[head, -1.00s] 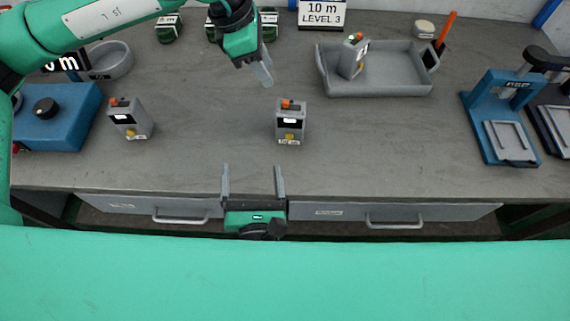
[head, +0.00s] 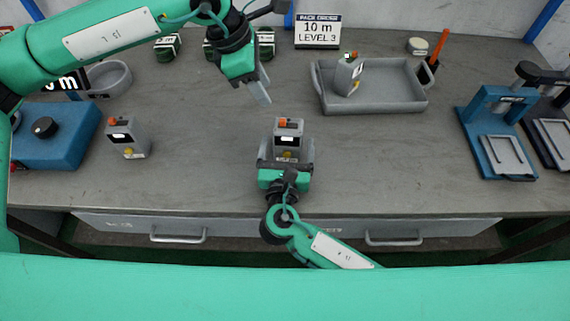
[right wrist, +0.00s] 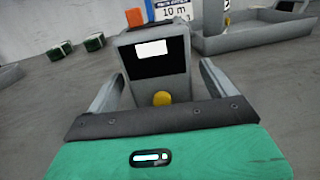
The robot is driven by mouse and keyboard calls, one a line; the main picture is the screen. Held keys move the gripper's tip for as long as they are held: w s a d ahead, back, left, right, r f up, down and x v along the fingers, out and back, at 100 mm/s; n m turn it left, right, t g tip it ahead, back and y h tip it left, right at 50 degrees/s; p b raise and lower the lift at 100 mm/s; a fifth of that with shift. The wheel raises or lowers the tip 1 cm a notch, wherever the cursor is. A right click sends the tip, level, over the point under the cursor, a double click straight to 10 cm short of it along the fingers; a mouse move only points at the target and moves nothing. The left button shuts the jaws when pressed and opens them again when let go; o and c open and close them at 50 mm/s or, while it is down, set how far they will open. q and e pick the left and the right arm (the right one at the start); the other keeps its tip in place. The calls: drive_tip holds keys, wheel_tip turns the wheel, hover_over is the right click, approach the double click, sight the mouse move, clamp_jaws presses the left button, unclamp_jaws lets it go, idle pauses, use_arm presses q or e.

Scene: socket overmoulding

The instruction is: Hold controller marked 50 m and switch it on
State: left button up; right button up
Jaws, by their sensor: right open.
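A grey controller (head: 289,133) with an orange switch, a dark screen and a yellow button stands upright at the middle of the bench. My right gripper (head: 287,150) is open, with one finger on each side of this controller; it also shows in the right wrist view (right wrist: 155,95). The controller fills the space ahead of the palm there (right wrist: 158,68). Its label is too small to read. A similar controller (head: 127,138) stands at the left. A third (head: 347,77) leans in the grey tray. My left gripper (head: 260,92) is above the bench, fingers close together; its opening is unclear.
The grey tray (head: 380,107) is at the back right. A sign (head: 318,31) reads 10 m, LEVEL 3. A blue box with a black knob (head: 55,136) is at the left, and a blue press-like stand (head: 495,135) at the right. The bench between is clear.

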sight(288, 135)
drive_tip(key=shift+w+d, duration=0.1)
drive_tip(key=shift+w, duration=1.75)
drive_tip(key=c, duration=1.1)
use_arm(q)
drive_tip(key=shift+f, duration=0.1)
drive_tip(key=c, duration=0.7)
drive_tip(key=shift+s+a+f+n+g+h, duration=0.1)
drive_tip(key=shift+f+n+g+h, duration=0.25)
drive_tip(key=shift+n+g+h, duration=0.25)
clamp_jaws()
drive_tip(key=w+a+f+n+h, duration=0.1)
drive_tip(key=a+f+n+h, duration=0.2)
drive_tip(key=a+n, duration=0.3)
drive_tip(key=w+a+f+n+h, duration=0.1)
drive_tip(key=a+f+n+h, duration=0.2)
drive_tip(key=a+n+h, duration=0.3)
drive_tip(key=shift+a+n, duration=0.7)
drive_tip(key=shift+n, duration=0.8)
